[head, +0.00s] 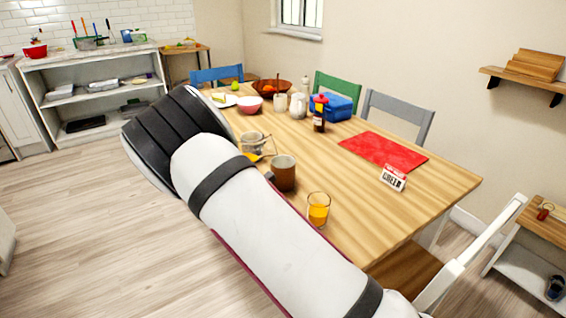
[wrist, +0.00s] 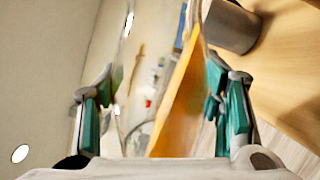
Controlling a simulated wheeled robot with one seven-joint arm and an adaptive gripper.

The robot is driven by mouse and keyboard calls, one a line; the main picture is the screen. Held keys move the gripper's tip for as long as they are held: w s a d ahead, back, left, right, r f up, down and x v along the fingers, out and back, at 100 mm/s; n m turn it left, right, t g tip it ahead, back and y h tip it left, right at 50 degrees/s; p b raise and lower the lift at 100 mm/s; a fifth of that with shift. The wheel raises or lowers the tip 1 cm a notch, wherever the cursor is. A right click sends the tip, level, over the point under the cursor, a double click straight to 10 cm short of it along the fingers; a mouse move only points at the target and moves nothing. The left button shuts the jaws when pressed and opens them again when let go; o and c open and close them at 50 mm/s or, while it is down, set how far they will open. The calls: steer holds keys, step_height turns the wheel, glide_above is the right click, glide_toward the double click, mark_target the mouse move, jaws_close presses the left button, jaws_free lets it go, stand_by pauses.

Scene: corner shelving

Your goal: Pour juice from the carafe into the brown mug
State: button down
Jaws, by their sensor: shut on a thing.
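The clear carafe (head: 252,143) with orange juice is near the table's left edge, just left of the brown mug (head: 284,172). In the wrist view the carafe (wrist: 182,100) fills the space between the teal finger pads of my gripper (wrist: 160,98), which is shut on it. The juice lies slanted across the carafe, so it looks tilted relative to the wrist. The mug also shows in the wrist view (wrist: 230,26), close beyond the carafe at upper right. In the head view my arm hides most of the gripper.
A glass of orange juice (head: 318,208) stands in front of the mug, near my arm. A red mat (head: 383,151) and a small calendar sign (head: 393,179) are to the right. A sauce bottle (head: 319,115), white jugs and bowls stand farther back. Chairs surround the table.

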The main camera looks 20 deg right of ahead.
steer(key=shift+d+r+m, duration=0.15)
steer(key=shift+d+m, duration=0.2)
steer(key=shift+m, duration=0.25)
stand_by(1.1)
steer(key=shift+d+r+m+h, duration=0.1)
steer(key=shift+r+m+h, duration=0.3)
steer(key=shift+r+m, duration=0.15)
stand_by(2.5)
